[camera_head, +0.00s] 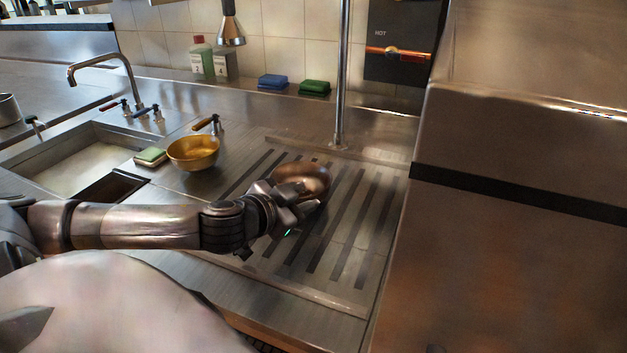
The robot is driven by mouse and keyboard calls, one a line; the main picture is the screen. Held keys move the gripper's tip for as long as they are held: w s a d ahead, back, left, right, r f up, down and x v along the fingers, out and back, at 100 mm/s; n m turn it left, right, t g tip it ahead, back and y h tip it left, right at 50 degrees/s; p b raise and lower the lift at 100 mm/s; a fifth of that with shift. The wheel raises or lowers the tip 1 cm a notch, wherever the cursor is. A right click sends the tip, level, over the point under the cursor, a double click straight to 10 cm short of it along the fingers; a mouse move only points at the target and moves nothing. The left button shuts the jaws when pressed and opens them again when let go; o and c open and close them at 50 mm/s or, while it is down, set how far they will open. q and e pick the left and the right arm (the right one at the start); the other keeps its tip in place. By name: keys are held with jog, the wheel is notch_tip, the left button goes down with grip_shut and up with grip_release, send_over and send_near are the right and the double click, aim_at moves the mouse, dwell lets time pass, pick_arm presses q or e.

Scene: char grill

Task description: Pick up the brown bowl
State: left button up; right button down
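The brown bowl (303,174) is on the slatted metal drainboard, in the middle of the head view. My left gripper (306,203) reaches in from the left and is at the bowl's near side. Its fingers overlap the near rim in the picture and hide the lower front of the bowl. I cannot tell whether the fingers are closed on the rim or only beside it. My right gripper is not in view.
A golden bowl (193,152) stands left of the drainboard, near a sponge (150,156) and the sink (75,168). Blue (272,81) and green sponges (314,87) lie on the back ledge. A vertical pipe (341,75) rises behind the drainboard. A tall metal unit (520,250) bounds the right.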

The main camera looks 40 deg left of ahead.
aim_at(327, 187)
pick_arm(q)
jog(key=shift+r+p+x, duration=0.15)
jog(key=shift+p+x, duration=0.2)
jog(key=shift+x, duration=1.05)
jog(key=shift+r+p+x, duration=0.15)
jog(key=shift+p+x, duration=0.2)
jog(key=shift+x, duration=1.1)
jog(key=shift+w+f, duration=0.3)
jog(key=shift+w, duration=0.3)
grip_shut()
